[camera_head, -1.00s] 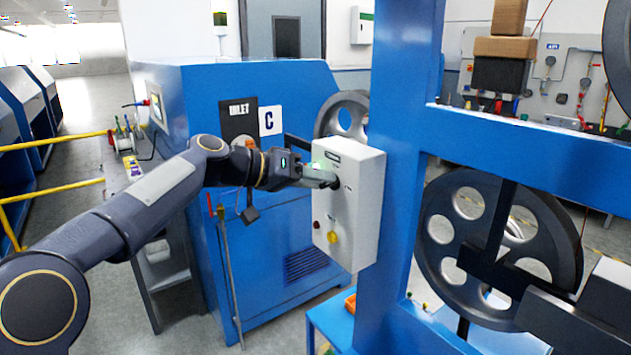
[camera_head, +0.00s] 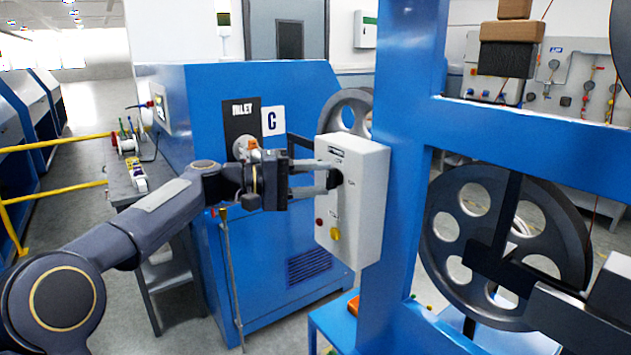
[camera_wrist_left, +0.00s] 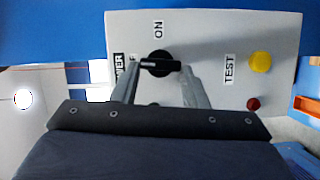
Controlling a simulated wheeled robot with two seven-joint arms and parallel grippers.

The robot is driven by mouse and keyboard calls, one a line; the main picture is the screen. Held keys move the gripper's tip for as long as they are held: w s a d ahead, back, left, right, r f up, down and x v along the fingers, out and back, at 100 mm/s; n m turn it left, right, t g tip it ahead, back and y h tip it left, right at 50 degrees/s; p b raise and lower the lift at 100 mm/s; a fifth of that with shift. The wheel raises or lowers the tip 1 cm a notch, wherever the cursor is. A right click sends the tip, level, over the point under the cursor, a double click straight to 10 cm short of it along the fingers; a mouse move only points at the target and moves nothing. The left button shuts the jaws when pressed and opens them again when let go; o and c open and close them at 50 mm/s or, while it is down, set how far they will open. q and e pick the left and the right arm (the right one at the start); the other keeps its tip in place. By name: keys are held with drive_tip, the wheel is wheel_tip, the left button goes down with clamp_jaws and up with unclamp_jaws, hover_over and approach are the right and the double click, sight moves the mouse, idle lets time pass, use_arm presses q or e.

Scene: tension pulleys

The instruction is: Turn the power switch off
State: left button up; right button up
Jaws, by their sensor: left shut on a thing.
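The power switch is a black rotary knob (camera_head: 335,178) on the front of a white control box (camera_head: 363,205) fixed to a blue post. My left gripper (camera_head: 324,179) reaches it from the left, its fingers one above the other. In the left wrist view, the knob (camera_wrist_left: 158,64) lies between the fingertips of the left gripper (camera_wrist_left: 155,75), which is shut on it. The knob's bar lies crosswise there, with a pale mark on its left half. An ON label (camera_wrist_left: 158,28) is above it; a label to its left is partly hidden by a finger. The right gripper is not in view.
A yellow button (camera_wrist_left: 260,62) and a red one (camera_wrist_left: 253,104) sit on the box beside a TEST label. A blue machine (camera_head: 270,260) stands behind my left arm. A blue frame (camera_head: 400,150) with a large dark pulley (camera_head: 455,205) stands to the right.

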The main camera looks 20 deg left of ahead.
use_arm(q)
drive_tip(key=shift+a+f+n, duration=0.1)
drive_tip(key=shift+f+n, duration=0.05)
drive_tip(key=shift+n, duration=0.35)
idle(0.3)
drive_tip(key=o, duration=1)
drive_tip(key=b+v, duration=0.1)
drive_tip(key=v, duration=0.6)
drive_tip(key=shift+s+a+f+b, duration=0.15)
drive_tip(key=shift+s+a+b, duration=0.05)
drive_tip(key=shift+a+b, duration=0.2)
drive_tip(key=shift+d, duration=0.15)
